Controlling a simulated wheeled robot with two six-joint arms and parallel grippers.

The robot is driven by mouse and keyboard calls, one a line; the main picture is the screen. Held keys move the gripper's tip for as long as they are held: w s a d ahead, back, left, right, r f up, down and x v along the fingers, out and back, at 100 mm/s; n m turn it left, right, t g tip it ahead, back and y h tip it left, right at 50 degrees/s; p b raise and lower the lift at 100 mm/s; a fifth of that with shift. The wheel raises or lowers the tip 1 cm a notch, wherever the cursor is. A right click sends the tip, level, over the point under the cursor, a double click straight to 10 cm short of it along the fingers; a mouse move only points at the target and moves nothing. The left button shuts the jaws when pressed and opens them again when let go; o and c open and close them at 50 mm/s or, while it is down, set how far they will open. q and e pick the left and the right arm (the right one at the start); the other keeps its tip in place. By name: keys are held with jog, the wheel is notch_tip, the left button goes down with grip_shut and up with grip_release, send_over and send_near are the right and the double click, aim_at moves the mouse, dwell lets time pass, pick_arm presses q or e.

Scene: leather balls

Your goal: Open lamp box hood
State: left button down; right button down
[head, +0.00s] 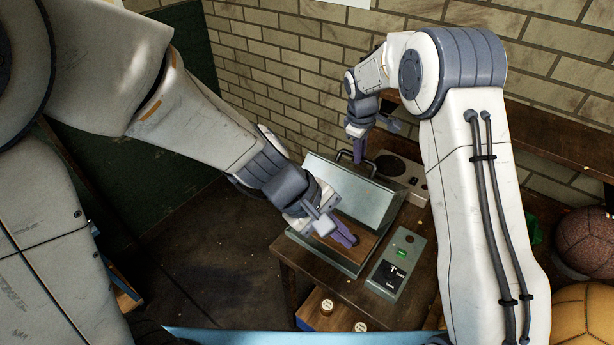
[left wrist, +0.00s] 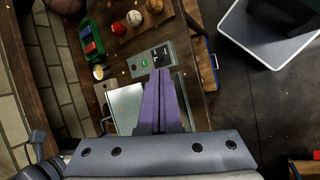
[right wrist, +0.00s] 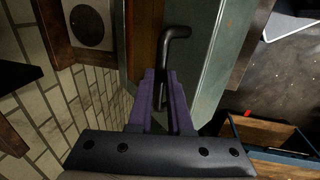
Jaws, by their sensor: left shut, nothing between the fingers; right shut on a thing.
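The lamp box (head: 352,262) stands on the wooden table with its grey metal hood (head: 352,198) tilted up, showing the brown floor inside. The hood's black bent handle (head: 341,155) is at its top edge. My right gripper (head: 358,158) is shut on the handle, and the right wrist view shows the handle bar (right wrist: 178,33) between the purple fingers beside the grey-green hood (right wrist: 222,60). My left gripper (head: 351,241) is shut and empty in front of the raised hood, over the box opening. In the left wrist view its fingers (left wrist: 161,75) overlap the hood (left wrist: 126,106).
A control panel (head: 397,264) with a green light sits right of the box. A device with a round dark plate (head: 388,165) stands behind it near the brick wall. Balls (head: 583,316) lie at the far right. The floor left of the table is clear.

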jog(key=shift+s+d+f, duration=0.1)
jog(key=shift+f, duration=0.25)
pick_arm(q)
jog(key=w+a+f+n+t+y, duration=0.25)
jog(key=w+a+f+n, duration=0.35)
jog(key=w+n, duration=0.4)
jog(key=w+a+f+n+t+y, duration=0.1)
jog(key=w+a+f+n+t, duration=0.2)
jog(key=w+a+f+n, duration=0.55)
jog(key=w+d+f+n, duration=0.3)
jog(key=d+f, duration=0.3)
jog(key=shift+g+h, duration=0.25)
jog(key=shift+w+d+r, duration=0.4)
jog(key=shift+w+r, duration=0.15)
jog(key=shift+r, duration=0.3)
jog(key=shift+w+d+r, duration=0.35)
jog(key=shift+w+r, duration=0.2)
jog(key=shift+r, duration=0.25)
